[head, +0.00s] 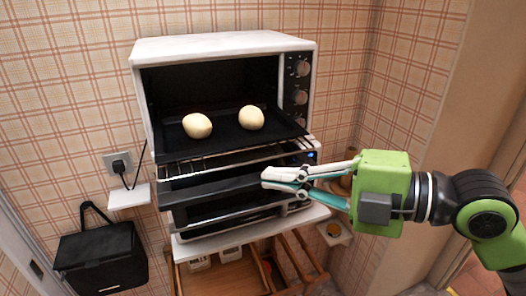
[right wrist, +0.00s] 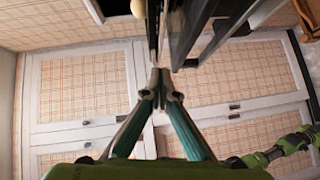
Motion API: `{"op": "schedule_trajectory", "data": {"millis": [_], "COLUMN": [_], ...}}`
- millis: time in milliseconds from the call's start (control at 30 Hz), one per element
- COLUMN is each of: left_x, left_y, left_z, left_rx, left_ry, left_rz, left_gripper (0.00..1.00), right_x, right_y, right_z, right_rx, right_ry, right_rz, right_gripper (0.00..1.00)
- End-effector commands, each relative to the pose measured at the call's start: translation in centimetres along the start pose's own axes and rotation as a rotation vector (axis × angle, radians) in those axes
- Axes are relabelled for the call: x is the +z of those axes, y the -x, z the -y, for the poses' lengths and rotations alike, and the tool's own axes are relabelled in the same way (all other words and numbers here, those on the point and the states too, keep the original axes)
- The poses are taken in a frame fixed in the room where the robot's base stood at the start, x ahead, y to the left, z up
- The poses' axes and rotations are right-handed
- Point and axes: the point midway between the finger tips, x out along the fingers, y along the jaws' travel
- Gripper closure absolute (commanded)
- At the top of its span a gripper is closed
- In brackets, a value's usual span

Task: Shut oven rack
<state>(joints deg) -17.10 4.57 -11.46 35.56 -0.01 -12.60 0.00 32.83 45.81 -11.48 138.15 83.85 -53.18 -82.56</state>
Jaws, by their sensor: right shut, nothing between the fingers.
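The white oven (head: 222,44) is open at the front. Its wire rack (head: 228,152) sticks out of the cavity and carries a black tray (head: 222,140) with two pale buns, one left (head: 197,126) and one right (head: 251,117). My right gripper (head: 266,179) is shut and empty, in front of and below the rack's right part, beside a dark panel (head: 212,187). I cannot tell whether it touches the panel. The right wrist view shows its fingertips (right wrist: 161,75) together. Green arm parts (right wrist: 285,147) show at that view's lower right, probably my left arm; its gripper is unclear.
Control knobs (head: 300,68) line the oven's right side. Under the oven are another appliance, a white shelf edge (head: 250,232) and an open wooden drawer (head: 225,276). A black bag (head: 100,262) hangs at left below a plugged socket (head: 121,164). Walls close in behind and right.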

Motion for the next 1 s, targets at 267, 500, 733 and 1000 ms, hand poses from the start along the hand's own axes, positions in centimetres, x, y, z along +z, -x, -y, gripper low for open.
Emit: {"op": "schedule_trajectory", "data": {"millis": [267,500,733,1000], "left_x": [-0.2,-0.2,-0.2,-0.1], "left_y": [2.9,3.2,3.2,2.3], "left_z": [0.1,0.1,0.1,0.0], "left_rx": [0.000,0.000,0.000,0.000], "left_ry": [0.000,0.000,0.000,0.000], "left_rz": [0.000,0.001,0.002,0.002], "left_gripper": [0.60,0.60,0.60,0.60], "right_x": [2.0,2.9,2.9,4.2], "right_y": [-3.4,-4.2,-4.2,-4.8], "right_z": [-0.3,0.1,0.1,0.0], "right_rx": [0.000,-0.001,-0.001,0.001], "right_ry": [-0.006,-0.001,-0.001,-0.001], "right_rz": [0.000,0.001,0.001,0.002], "right_gripper": [1.00,1.00,1.00,1.00]}}
